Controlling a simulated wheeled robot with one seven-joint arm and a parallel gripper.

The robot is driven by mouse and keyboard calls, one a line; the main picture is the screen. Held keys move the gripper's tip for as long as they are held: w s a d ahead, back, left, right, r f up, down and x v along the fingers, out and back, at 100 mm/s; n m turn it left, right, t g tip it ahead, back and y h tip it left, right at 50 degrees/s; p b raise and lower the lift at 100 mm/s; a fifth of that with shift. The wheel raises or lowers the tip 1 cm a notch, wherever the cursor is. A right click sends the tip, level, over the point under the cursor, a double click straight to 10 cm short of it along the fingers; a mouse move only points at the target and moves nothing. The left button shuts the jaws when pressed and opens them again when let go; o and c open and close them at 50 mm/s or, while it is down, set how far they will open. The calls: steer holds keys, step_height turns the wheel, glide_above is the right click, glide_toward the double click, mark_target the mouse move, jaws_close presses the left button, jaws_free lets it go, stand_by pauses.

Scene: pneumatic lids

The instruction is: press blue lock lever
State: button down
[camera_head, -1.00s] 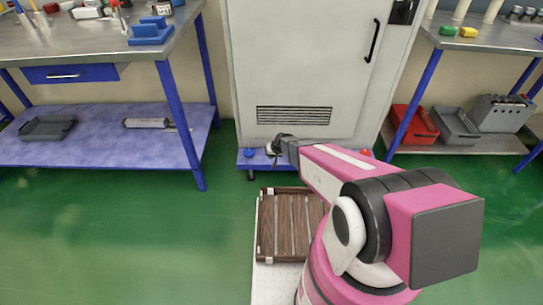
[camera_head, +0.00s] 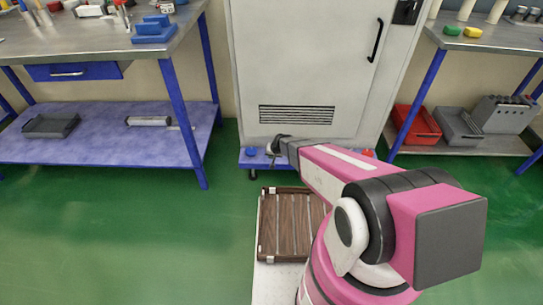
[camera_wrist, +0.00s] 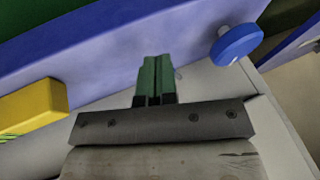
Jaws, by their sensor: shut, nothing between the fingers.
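A round blue knob (camera_wrist: 237,45) on a short stem sits at the upper right in the wrist view, beside a blue beam (camera_wrist: 120,45). It may be the blue lock lever. A small blue piece (camera_head: 249,152) also shows at the left of the cabinet's blue base in the head view. My gripper (camera_head: 276,146) is at the low front of the cabinet, just right of that blue piece. In the wrist view its green fingers (camera_wrist: 155,62) are together, empty, and left of the knob, apart from it.
The tall grey cabinet (camera_head: 290,60) stands ahead, with a red piece (camera_head: 368,153) at the right of its base. A yellow block (camera_wrist: 33,105) is at the left in the wrist view. Workbenches stand on both sides. A brown slatted crate (camera_head: 285,250) lies beside my arm. Green floor is clear at left.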

steer(key=shift+s+a, duration=0.15)
steer(key=shift+a, duration=0.4)
steer(key=shift+s+a, duration=0.15)
steer(key=shift+a, duration=0.4)
stand_by(1.1)
steer(key=shift+w+d, duration=0.2)
steer(key=shift+w, duration=0.25)
steer(key=shift+w+d, duration=0.2)
steer(key=shift+w, duration=0.25)
steer(key=v, duration=2)
steer(key=shift+s+d, duration=0.25)
steer(key=shift+s, duration=0.05)
steer(key=shift+r, duration=0.1)
